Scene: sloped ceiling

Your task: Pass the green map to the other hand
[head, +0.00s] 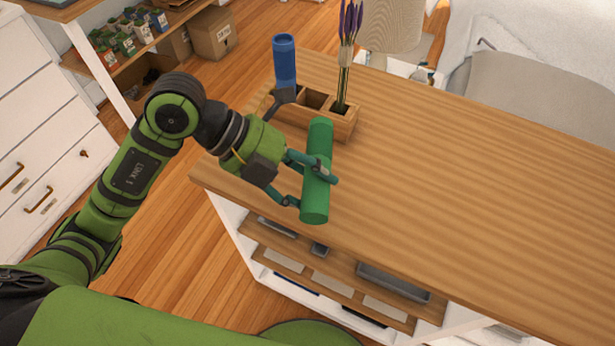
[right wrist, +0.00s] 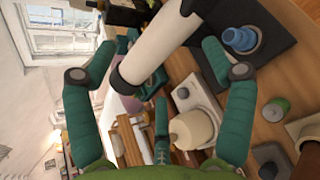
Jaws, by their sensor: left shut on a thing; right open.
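The green map (head: 317,150) is a rolled green cylinder, held upright and slightly tilted above the near left end of the wooden counter. My left gripper (head: 312,183) is shut on its lower middle, with teal fingers around it. My right gripper (right wrist: 160,55) shows only in the right wrist view, its teal fingers spread wide and open. A white cylinder with a dark end (right wrist: 150,45) appears between or beyond those fingers; I cannot tell whether it touches them. I cannot make out the green map in the right wrist view.
A wooden holder (head: 345,122) on the counter (head: 460,190) carries a blue roll (head: 285,62) and purple flowers (head: 350,25), close behind the map. The counter's right side is clear. In the right wrist view, a blue object (right wrist: 240,38) and a green can (right wrist: 276,110) stand on a surface.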

